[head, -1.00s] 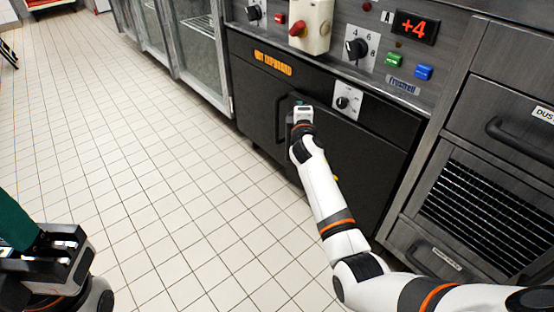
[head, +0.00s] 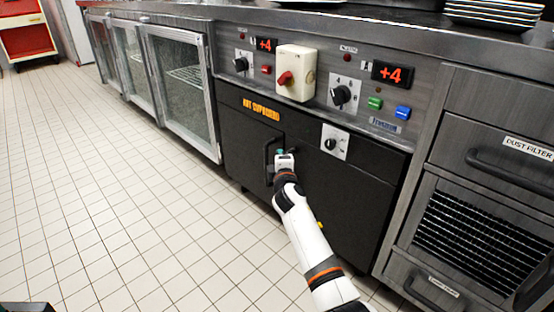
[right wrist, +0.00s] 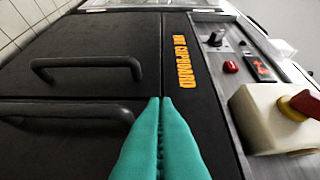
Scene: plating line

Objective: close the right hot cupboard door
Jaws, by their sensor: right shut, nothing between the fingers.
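The hot cupboard has two black doors under an orange label. The right door (head: 345,205) looks flush or nearly flush with the left door (head: 245,135); I cannot tell if a small gap is left. My right gripper (head: 284,155) is at the upper edge of the doors near their seam, just right of the left door's handle (head: 268,160). In the right wrist view, its teal fingers (right wrist: 161,100) are together and empty, pointing at the seam. The right door's handle (right wrist: 70,114) lies beside them, partly hidden by a finger. My left gripper is not in view.
A control panel with a beige switch box (head: 296,72) and knobs runs above the doors. Glass-door cabinets (head: 180,85) stand to the left, a dust filter drawer (head: 490,155) to the right. The tiled floor (head: 130,210) in front is clear.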

